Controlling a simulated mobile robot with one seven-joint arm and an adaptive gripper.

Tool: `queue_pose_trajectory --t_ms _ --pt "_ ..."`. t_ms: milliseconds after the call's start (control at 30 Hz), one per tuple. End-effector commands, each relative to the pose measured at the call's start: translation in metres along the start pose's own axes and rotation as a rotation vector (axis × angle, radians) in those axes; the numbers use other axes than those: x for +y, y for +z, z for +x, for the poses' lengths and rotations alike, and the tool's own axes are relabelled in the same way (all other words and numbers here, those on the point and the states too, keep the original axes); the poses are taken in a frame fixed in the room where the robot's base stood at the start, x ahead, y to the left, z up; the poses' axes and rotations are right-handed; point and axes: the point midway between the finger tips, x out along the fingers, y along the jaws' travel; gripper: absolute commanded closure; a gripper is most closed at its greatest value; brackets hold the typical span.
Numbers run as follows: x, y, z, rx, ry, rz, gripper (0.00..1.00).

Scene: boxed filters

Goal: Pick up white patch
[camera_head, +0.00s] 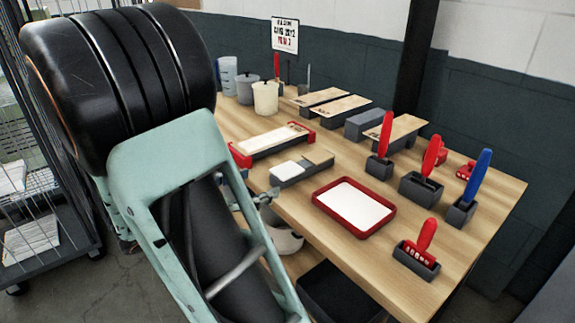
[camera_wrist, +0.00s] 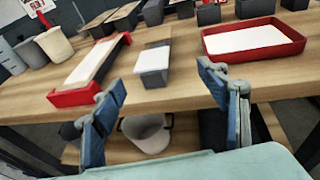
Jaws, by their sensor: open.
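A small white patch (camera_head: 287,169) lies on the near-left end of a low grey box with a wooden top (camera_head: 320,158). In the wrist view the white patch (camera_wrist: 153,58) shows on that box, ahead of my fingers. My gripper (camera_wrist: 163,108) is open and empty, with its blue-grey fingers wide apart at the table's front edge. In the head view my gripper (camera_head: 243,196) is partly hidden behind my arm, to the left of the patch. A larger white sheet (camera_head: 354,203) lies in a red tray (camera_head: 318,206); which white piece the task means is not certain.
A red-ended holder (camera_head: 270,142) stands behind the patch's box. Red- and blue-handled tools (camera_head: 478,174) stand in grey holders at the right. Cups (camera_head: 265,97) are at the back left. A white bucket (camera_wrist: 148,133) sits below the tabletop. Bare wood surrounds the tray.

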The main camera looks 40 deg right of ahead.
Motion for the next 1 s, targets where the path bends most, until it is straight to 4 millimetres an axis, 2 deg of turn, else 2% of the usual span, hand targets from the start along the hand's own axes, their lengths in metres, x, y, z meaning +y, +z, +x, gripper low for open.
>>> queue_pose_trajectory --t_ms 167,400,633,900,1000 --pt "0.002 -0.006 0.004 -0.018 0.024 -0.023 0.32" --pt "0.003 -0.006 0.041 -0.019 0.024 -0.023 0.32" --pt "0.005 -0.006 0.059 -0.018 0.025 -0.023 0.32" --pt "0.011 -0.009 0.098 -0.018 0.023 -0.021 0.32" --pt "0.012 -0.008 0.104 -0.018 0.026 -0.023 0.32"
